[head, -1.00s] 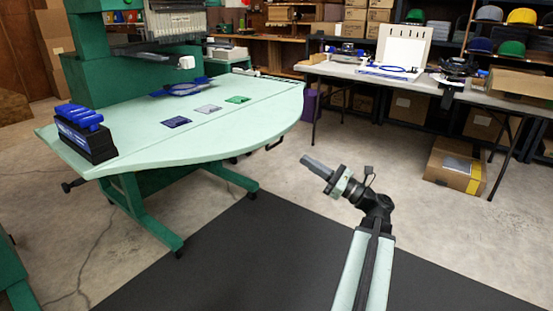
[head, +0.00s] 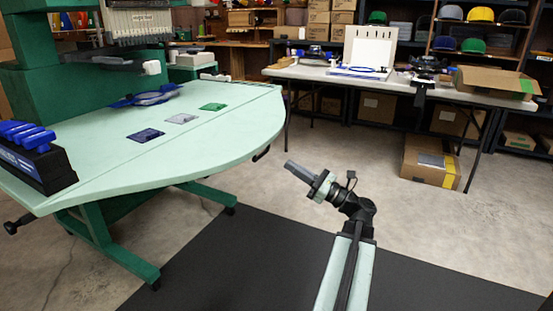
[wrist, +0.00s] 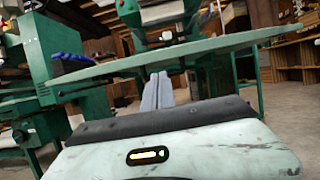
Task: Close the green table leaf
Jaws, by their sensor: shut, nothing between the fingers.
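The pale green table leaf (head: 215,140) is the rounded front part of the green table in the head view. It stands raised and level with the rest of the tabletop, with a seam between them. In the wrist view the leaf (wrist: 215,46) shows nearly edge-on across the picture. My gripper (head: 289,165) is shut and empty. It is in open air to the right of the leaf's rounded edge, apart from it. In the wrist view the closed fingers (wrist: 157,90) point toward the leaf's edge.
Three fabric patches lie on the tabletop, the green one (head: 212,107) farthest right. A black rack with blue tops (head: 34,160) stands at left. A grey table (head: 340,77) with equipment stands behind, a cardboard box (head: 430,165) under it. The dark mat and concrete floor are clear.

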